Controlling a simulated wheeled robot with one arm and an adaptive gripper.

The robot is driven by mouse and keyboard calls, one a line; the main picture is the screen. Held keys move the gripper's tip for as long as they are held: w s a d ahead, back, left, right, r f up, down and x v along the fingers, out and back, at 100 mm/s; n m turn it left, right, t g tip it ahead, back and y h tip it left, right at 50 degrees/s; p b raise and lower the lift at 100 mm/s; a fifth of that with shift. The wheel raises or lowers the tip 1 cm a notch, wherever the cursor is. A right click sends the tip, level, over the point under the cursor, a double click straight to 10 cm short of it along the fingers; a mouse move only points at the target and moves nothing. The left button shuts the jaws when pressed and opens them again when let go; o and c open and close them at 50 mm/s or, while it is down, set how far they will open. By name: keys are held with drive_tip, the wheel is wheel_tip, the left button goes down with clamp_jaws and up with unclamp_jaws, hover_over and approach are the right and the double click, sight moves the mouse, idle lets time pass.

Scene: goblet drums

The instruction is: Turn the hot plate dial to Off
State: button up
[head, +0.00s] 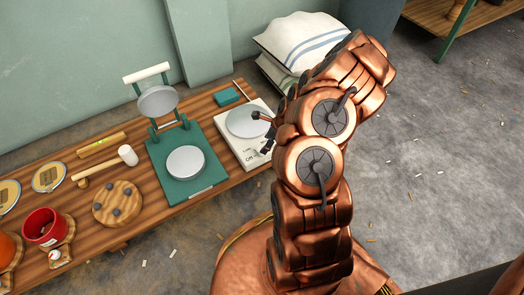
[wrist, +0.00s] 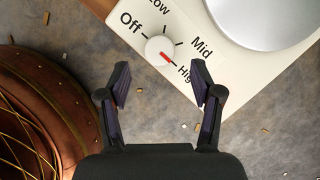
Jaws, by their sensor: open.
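The hot plate (head: 227,133) is a white box with a grey round heating disc (head: 246,122), at the right end of the wooden bench in the head view. In the wrist view its white control panel (wrist: 140,38) is printed Off, Low, Mid and High. The white round dial (wrist: 154,46) has a red mark pointing down-right, toward High. My gripper (wrist: 160,84) is open and empty, its two dark fingertips apart, below the dial in the picture and not touching it. In the head view my gripper (head: 266,132) is at the plate's right edge; the dial is hidden there.
Left of the hot plate stands a green press (head: 158,160) with grey discs. A mallet (head: 127,155), a round wooden board (head: 117,204) and a red pot (head: 44,228) sit further left. Striped cushions (head: 300,42) lie behind. Bare floor is to the right.

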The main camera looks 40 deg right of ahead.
drive_tip(key=b+x, duration=0.1)
drive_tip(key=x, duration=0.4)
drive_tip(key=shift+b, duration=0.4)
drive_tip(key=c, duration=1.1)
